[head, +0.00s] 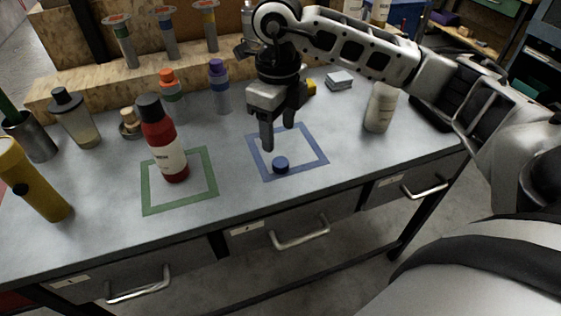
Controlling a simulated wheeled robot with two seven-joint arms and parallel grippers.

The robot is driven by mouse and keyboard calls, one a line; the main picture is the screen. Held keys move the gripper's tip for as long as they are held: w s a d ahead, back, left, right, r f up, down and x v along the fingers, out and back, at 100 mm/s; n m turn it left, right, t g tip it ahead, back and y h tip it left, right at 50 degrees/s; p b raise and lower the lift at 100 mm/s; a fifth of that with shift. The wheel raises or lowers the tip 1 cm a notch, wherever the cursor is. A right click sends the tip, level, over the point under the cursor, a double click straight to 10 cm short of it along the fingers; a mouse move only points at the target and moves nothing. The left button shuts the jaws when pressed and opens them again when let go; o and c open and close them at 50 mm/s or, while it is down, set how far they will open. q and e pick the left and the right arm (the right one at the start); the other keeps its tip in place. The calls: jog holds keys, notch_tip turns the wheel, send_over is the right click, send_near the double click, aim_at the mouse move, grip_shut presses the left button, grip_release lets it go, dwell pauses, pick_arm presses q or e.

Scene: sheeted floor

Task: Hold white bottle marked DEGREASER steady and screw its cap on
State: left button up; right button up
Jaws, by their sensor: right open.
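A white bottle (380,108) stands upright on the right part of the bench; its marking is too small to read. No coloured cap shows on its top. A small round blue cap (281,165) lies inside the blue taped square (317,158), near its front edge. My right gripper (278,134) points down over the blue square, open and empty, just above and behind the blue cap. It is apart from the white bottle. My left gripper is not in view.
A red bottle (163,139) with a dark cap stands in the green taped square (211,178). Bottles with orange (172,97) and purple (219,87) tops stand behind. A yellow flashlight (33,180) is at left. The bench front between the squares is clear.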

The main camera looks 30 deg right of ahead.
aim_at(281, 162)
jog(key=shift+f, duration=1.7)
jog(key=shift+d+f+p, duration=0.15)
jog(key=shift+f+p, duration=0.15)
jog(key=shift+f, duration=1)
jog(key=shift+d+f+p, duration=0.1)
jog(key=shift+f+p, duration=0.15)
jog(key=shift+f, duration=1.05)
jog(key=c, duration=1)
